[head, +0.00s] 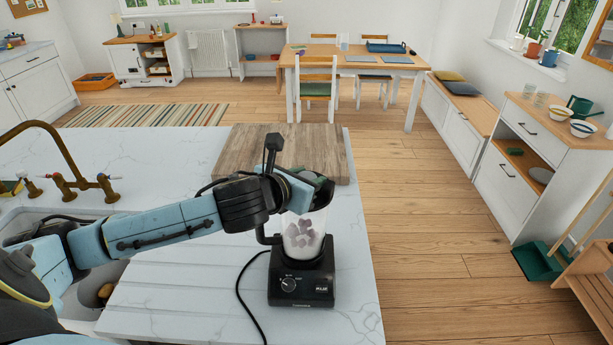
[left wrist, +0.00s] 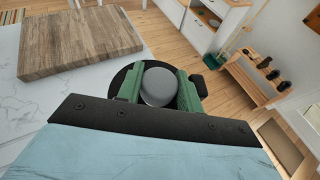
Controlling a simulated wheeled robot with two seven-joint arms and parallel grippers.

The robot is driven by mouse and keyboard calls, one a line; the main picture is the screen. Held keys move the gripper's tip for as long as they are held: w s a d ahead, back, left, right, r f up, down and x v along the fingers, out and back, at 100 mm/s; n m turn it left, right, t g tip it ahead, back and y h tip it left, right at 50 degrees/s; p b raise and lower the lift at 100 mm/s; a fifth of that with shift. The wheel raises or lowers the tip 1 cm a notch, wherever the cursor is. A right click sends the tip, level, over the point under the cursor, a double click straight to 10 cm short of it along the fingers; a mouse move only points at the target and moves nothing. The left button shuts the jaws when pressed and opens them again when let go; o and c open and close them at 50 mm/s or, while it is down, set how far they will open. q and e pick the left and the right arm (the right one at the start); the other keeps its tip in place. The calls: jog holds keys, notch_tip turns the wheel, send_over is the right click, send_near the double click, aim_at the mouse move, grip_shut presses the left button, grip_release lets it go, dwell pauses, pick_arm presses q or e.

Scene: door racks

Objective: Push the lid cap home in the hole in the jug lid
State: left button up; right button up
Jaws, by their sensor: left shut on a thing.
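The clear blender jug (head: 302,240) stands upright on its black base (head: 300,283) and holds several purple chunks. My left gripper (head: 304,203) is over the jug's top and hides most of the lid in the head view. In the left wrist view, the green fingers of my left gripper (left wrist: 161,90) are shut on the round grey lid cap (left wrist: 158,84), one on each side. The black jug lid (left wrist: 119,78) shows behind the cap and fingers. The cap's lower edge and the hole are hidden, so I cannot tell how deep the cap sits. My right gripper is out of view.
A wooden board (head: 285,150) lies on the white marble counter (head: 150,180) behind the jug. The counter's right edge is close to the blender base. A black cord runs left of the base. A sink with a brass tap (head: 75,185) is at the left.

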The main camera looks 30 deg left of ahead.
pick_arm(q)
jog(key=shift+f, duration=0.55)
